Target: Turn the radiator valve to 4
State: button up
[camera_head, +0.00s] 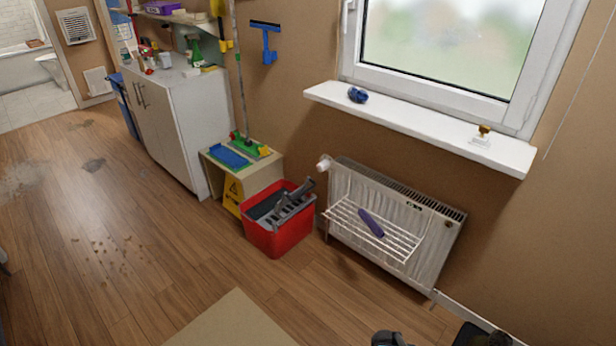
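The radiator valve (324,163) is a small white knob at the upper left end of the radiator. Its numbers are too small to read, so its setting cannot be told. The white radiator (440,235) is mounted low on the brown wall under the window. My gripper cannot be made out. Only dark parts, possibly of my arm, show at the bottom edge right of the middle, well below the radiator. Nothing is seen touching the valve.
A white wire rack (398,247) with a purple item (371,223) hangs on the radiator's front. A red bucket (283,238) with a grey wringer stands just left of the valve, beside a low shelf (268,172). A windowsill (420,126) juts out above. The wooden floor at left is mostly open.

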aim_at(325, 164)
jog(key=u, duration=0.35)
jog(key=k, duration=1)
jog(key=u, duration=0.9)
jog(key=i, duration=0.6)
jog(key=u, duration=0.35)
jog(key=i, duration=2.25)
jog(key=z, duration=0.45)
